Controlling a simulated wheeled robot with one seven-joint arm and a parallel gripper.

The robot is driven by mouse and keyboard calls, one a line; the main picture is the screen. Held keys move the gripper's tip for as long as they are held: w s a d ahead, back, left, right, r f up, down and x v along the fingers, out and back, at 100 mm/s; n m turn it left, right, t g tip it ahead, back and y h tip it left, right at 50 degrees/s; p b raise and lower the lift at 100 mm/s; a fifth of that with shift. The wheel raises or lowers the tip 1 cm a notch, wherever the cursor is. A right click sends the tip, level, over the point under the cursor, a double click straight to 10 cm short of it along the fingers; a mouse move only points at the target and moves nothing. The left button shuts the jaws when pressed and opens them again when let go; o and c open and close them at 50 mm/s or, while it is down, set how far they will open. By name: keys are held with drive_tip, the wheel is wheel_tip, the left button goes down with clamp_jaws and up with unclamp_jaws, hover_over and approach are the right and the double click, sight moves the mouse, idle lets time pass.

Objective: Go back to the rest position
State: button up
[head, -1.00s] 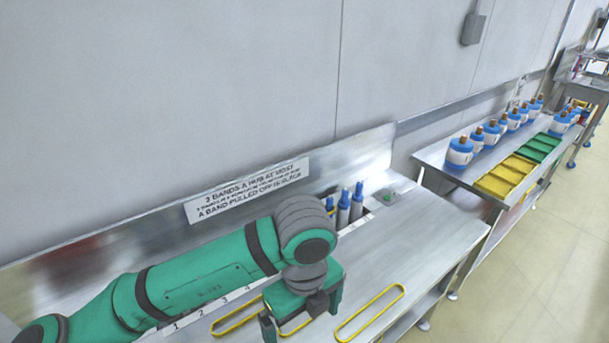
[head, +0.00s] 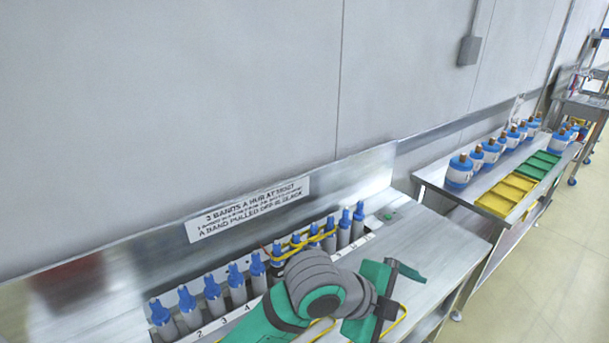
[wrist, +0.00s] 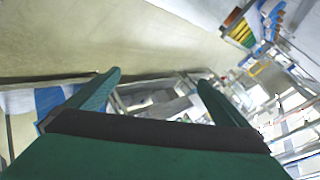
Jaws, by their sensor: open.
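My gripper (head: 402,275) is at the lower middle right of the head view, raised over the steel table (head: 430,240) and turned toward the right. Its two green fingers stand apart with nothing between them, as the wrist view (wrist: 160,82) shows. The wrist view looks past the fingers at the floor and benches. My arm hides part of the table's front.
A row of grey posts with blue tops (head: 237,285) stands in a numbered rack. A yellow band (head: 297,243) lies around or across some of them. Another yellow band (head: 398,322) is partly hidden behind my gripper. Yellow trays (head: 507,193) and blue-white containers (head: 459,170) occupy the right bench.

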drive_tip(key=w+d+r+n+t+h, duration=0.5)
drive_tip(key=n+t+h, duration=0.15)
drive_tip(key=n, duration=0.35)
drive_tip(key=s+a+f+n+t+y, duration=0.35)
drive_tip(key=a+f+n+y, duration=0.25)
drive_tip(key=f+n, duration=0.25)
drive_tip(key=s+a+f+n+t+y, duration=0.3)
drive_tip(key=a+f+n+t+y, duration=0.25)
drive_tip(key=f+n, duration=0.35)
drive_tip(key=s+a+f+g+y, duration=0.1)
drive_tip(key=s+a+f, duration=0.2)
drive_tip(key=s, duration=0.5)
drive_tip(key=s+a+f+m+g+y, duration=0.1)
drive_tip(key=s+a+f+y, duration=0.1)
drive_tip(key=s+a, duration=0.3)
drive_tip(key=s+a+f+m+g+y, duration=0.1)
drive_tip(key=s+a+f, duration=0.3)
drive_tip(key=s, duration=0.8)
drive_tip(key=shift+s+a+f, duration=0.3)
drive_tip(key=shift+s+a, duration=0.1)
drive_tip(key=shift+c, duration=0.3)
